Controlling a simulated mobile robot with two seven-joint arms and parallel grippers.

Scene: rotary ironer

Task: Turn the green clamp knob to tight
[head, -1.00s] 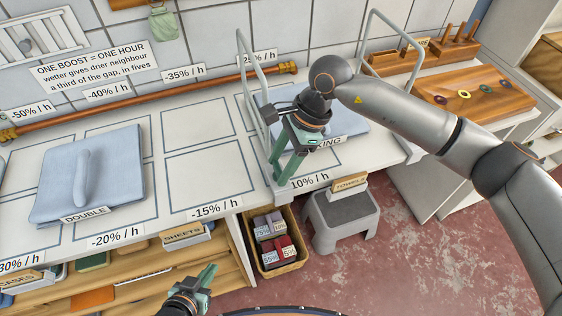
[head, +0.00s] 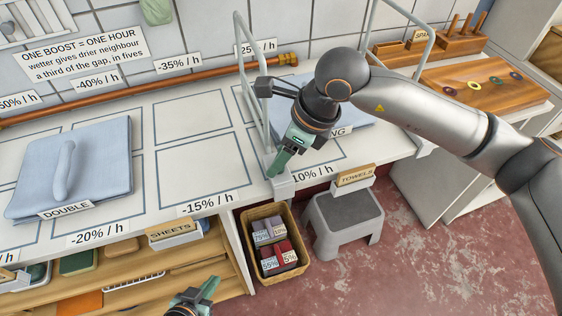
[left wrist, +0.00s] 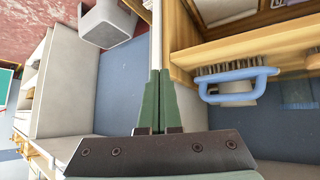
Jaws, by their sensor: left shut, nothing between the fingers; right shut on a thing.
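My right gripper (head: 277,168) points down at the front foot of the left grey metal frame (head: 246,95), at the table's front edge. Its green fingers are closed at the clamp there. The green clamp knob itself is hidden by the fingers, so its turn position cannot be told. My left gripper (head: 208,288) is low in front of the table, shut and empty, far from the clamp. Its closed green fingers also show in the left wrist view (left wrist: 158,105).
A second grey frame (head: 432,50) stands to the right. A folded blue cloth (head: 110,150) lies on the table at left. A basket of labelled blocks (head: 304,262) and a grey step stool (head: 318,215) stand below. A blue-handled brush (left wrist: 238,85) shows in the left wrist view.

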